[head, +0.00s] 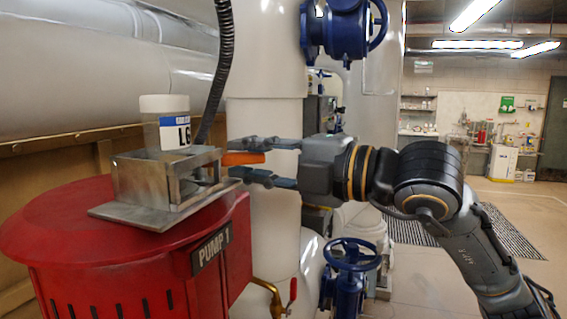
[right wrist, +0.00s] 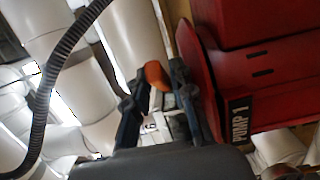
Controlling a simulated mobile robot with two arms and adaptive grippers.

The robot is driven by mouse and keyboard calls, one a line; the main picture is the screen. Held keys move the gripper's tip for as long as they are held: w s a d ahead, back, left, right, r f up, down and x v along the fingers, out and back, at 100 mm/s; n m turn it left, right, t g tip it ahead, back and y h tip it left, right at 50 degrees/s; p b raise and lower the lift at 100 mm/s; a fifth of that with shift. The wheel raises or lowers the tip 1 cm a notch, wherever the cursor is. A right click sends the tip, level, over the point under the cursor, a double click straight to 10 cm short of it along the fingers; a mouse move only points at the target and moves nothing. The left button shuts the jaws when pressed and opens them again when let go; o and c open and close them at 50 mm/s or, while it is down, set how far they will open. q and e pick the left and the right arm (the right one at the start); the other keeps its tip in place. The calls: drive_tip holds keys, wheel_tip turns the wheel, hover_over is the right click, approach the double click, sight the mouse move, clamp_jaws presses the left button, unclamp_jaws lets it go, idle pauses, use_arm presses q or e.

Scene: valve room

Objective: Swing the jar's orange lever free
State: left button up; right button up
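The jar (head: 165,122), clear with a white lid and a blue-and-white label, stands upright in a grey metal holder (head: 139,180) on the red pump housing. The orange lever (head: 243,158) sticks out to the right from the holder. My right gripper (head: 238,161) comes in from the right with its fingers apart, one above and one below the lever. In the right wrist view the orange lever (right wrist: 156,74) shows between the spread fingertips. I cannot tell whether either finger touches it. My left gripper is not in view.
The red pump housing (head: 90,240) carries a "PUMP 1" plate. A black corrugated hose (head: 221,70) hangs behind the holder. White pipes (head: 268,190) and blue valves (head: 345,28) stand close behind my right arm. A red-handled tap (head: 292,290) sits below. Open floor lies at right.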

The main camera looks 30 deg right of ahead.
drive_tip(key=v, duration=1.1)
drive_tip(key=shift+s, duration=0.1)
